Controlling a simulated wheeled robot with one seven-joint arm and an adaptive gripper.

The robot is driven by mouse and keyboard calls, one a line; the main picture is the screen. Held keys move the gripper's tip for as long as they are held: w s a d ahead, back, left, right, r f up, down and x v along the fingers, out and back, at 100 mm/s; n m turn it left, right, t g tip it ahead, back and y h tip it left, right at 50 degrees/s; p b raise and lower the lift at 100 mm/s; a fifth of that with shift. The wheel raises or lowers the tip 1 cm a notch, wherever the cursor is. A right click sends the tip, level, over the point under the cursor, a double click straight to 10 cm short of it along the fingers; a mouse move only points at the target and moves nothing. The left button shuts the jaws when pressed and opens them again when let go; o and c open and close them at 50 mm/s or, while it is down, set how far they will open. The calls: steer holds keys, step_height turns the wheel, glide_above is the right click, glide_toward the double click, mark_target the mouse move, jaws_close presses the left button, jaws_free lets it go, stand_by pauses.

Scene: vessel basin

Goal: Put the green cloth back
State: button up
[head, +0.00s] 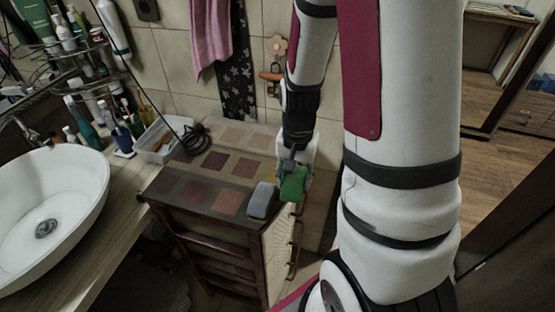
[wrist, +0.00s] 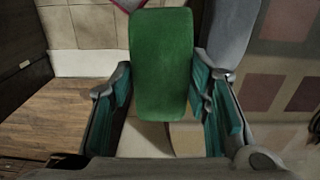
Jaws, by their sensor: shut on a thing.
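The green cloth (wrist: 160,65) is a folded, rounded block between the two fingers of my gripper (wrist: 163,95) in the wrist view. In the head view the green cloth (head: 294,184) shows at the end of my arm, by the front right edge of the cabinet. My gripper (head: 292,172) is shut on it. A grey folded cloth (head: 263,200) lies on the cabinet top just left of the green one. It also shows in the wrist view (wrist: 228,35), beside the right finger. I cannot tell whether the green cloth touches the cabinet.
The wooden cabinet (head: 190,209) has a top of coloured squares, mostly clear, with a black coiled cable (head: 195,139) at its back. A white basin (head: 75,195) and a bin of bottles (head: 158,142) stand left. A pink towel (head: 210,35) hangs behind. Wooden floor (head: 505,155) lies right.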

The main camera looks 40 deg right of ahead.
steer(key=shift+s, duration=0.3)
steer(key=w+d, duration=0.1)
steer(key=w, duration=0.4)
steer(key=w+d+f, duration=0.1)
steer(key=w+d, duration=0.1)
steer(key=w, duration=0.2)
steer(key=w+d, duration=0.2)
steer(key=w, duration=0.3)
steer(key=shift+w+d+f+p, duration=0.1)
steer(key=shift+w+f+p, duration=0.2)
steer(key=shift+p, duration=0.1)
step_height(320, 180, down, 3)
steer(key=shift+r+p, duration=0.1)
steer(key=shift+p, duration=0.4)
steer(key=shift+f, duration=0.35)
steer(key=shift+f, duration=0.1)
steer(key=o, duration=0.6)
steer(key=shift+f, duration=0.1)
steer(key=o, duration=0.4)
